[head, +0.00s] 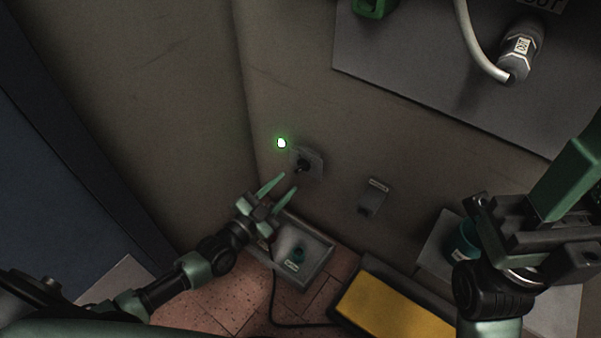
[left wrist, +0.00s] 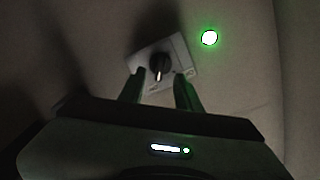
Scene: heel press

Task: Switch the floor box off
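In the left wrist view the knob (left wrist: 160,66) shows beyond and between the two open fingertips (left wrist: 161,86), apparently not touched. A lit green lamp (head: 281,143) is on the wall beside the plate; it also shows in the left wrist view (left wrist: 209,38). My right gripper (head: 530,235) is at the right, its fingers unclear.
A small labelled grey wall fitting (head: 371,198) is right of the knob. A yellow-topped block (head: 395,308) lies on the brick-coloured floor, with a dark cable nearby. A teal round container (head: 468,242) is partly behind my right arm. A grey panel with a cable connector (head: 520,50) is above.

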